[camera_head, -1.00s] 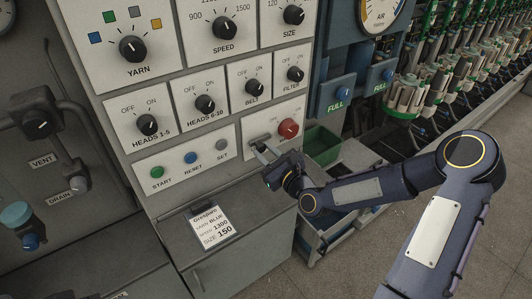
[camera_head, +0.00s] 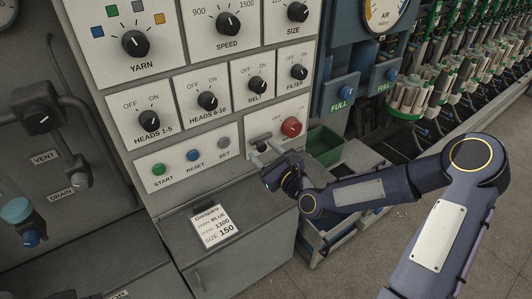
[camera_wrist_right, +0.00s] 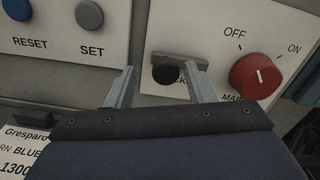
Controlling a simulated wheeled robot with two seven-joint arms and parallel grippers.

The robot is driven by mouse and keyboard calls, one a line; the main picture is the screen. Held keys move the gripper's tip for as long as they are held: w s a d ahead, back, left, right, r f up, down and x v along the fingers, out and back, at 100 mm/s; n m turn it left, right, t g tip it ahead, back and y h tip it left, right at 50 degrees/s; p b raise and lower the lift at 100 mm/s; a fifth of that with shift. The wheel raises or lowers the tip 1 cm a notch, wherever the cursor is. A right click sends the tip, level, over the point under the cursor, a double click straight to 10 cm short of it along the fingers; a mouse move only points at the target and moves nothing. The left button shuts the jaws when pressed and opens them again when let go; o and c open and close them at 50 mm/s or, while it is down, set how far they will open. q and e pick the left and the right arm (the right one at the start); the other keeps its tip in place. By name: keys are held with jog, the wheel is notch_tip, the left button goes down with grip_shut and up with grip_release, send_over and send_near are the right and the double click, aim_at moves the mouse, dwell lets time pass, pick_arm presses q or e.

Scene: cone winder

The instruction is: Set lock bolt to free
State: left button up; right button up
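The lock bolt shows in the right wrist view as a grey metal bar (camera_wrist_right: 181,60) with a dark round knob (camera_wrist_right: 165,74) on a white plate. The label below it is mostly hidden, so I cannot read the bolt's setting. My right gripper (camera_wrist_right: 162,76) is open, its two fingers apart on either side of the knob, with nothing clearly held. Whether a finger touches the bolt I cannot tell. In the head view the right gripper (camera_head: 268,151) is at the panel, just below the bolt, which it partly hides. My left gripper is not in view.
The red main switch (camera_wrist_right: 257,76) is close to the right of the bolt. The grey SET button (camera_wrist_right: 89,14) and blue RESET button (camera_wrist_right: 18,9) are to the left. Below are a ledge with a paper card (camera_head: 212,226) and a green bin (camera_head: 324,145).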

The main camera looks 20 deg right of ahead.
jog(key=shift+d, duration=0.1)
jog(key=shift+s+d+f, duration=0.1)
jog(key=shift+s, duration=0.1)
jog(key=b+v, duration=0.1)
jog(key=v, duration=0.6)
jog(key=shift+s, duration=0.15)
